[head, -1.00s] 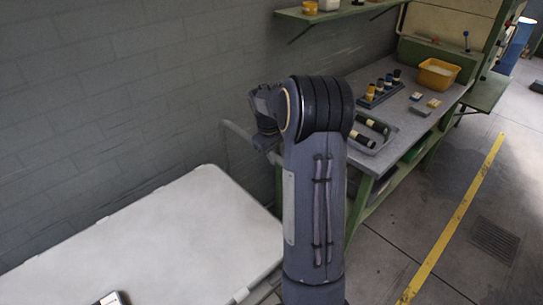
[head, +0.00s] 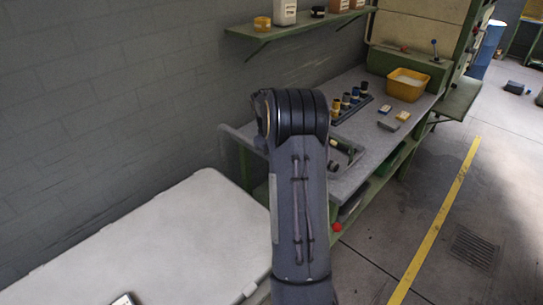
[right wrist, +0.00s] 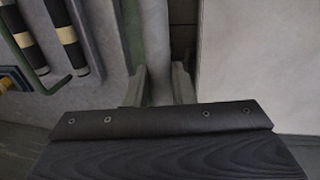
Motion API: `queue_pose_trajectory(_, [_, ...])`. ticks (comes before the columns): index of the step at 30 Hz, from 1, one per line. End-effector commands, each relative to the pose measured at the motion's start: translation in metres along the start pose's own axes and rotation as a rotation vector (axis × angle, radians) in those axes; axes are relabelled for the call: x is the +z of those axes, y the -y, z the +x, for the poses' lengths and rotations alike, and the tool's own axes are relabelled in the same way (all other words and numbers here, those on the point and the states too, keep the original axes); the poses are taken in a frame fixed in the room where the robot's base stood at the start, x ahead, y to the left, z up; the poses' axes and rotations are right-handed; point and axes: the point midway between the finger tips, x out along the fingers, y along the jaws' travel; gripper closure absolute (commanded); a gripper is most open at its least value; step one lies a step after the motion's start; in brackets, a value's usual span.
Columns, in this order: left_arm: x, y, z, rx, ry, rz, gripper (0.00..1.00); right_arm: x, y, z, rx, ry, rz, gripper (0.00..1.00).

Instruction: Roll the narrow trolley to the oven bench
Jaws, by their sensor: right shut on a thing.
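A trolley with a pale, round-cornered top (head: 150,235) stands along the wall at lower left in the head view. A grey tube handle (head: 236,137) rises at its far end, partly behind my right arm. The pale top seems to fill the right of the right wrist view (right wrist: 265,60). My right gripper (right wrist: 160,85) is shut on a pale upright bar (right wrist: 158,45), apparently the handle; my arm hides this grip in the head view. A green-framed bench with a grey top (head: 375,135) stands beyond; I cannot tell if it is the oven bench. My left gripper is out of view.
A wall shelf (head: 290,25) hangs above. A small device (head: 122,300) shows at the bottom edge. Floor right of the bench is open, with a yellow line (head: 440,220) and a grate.

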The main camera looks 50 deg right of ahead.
Motion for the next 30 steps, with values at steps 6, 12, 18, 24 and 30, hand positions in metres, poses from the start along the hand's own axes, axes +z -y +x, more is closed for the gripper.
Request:
queue_pose_trajectory(6, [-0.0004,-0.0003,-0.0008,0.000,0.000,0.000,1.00,-0.0005,-0.0049,0.0001,0.003,-0.002,-0.001,1.00])
queue_pose_trajectory(12, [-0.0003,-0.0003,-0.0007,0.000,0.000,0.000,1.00,-0.0003,-0.0063,-0.0002,0.006,-0.003,0.000,1.00])
queue_pose_trajectory(18, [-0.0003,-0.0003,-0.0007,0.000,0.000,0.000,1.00,0.0000,-0.0069,-0.0004,0.007,-0.003,0.001,0.64])
queue_pose_trajectory(24, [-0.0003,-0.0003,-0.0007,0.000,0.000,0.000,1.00,0.0000,-0.0051,0.0003,0.003,-0.001,0.000,0.57])
queue_pose_trajectory(30, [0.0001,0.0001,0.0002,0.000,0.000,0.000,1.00,-0.0006,-0.0043,-0.0035,0.002,-0.002,-0.001,0.57])
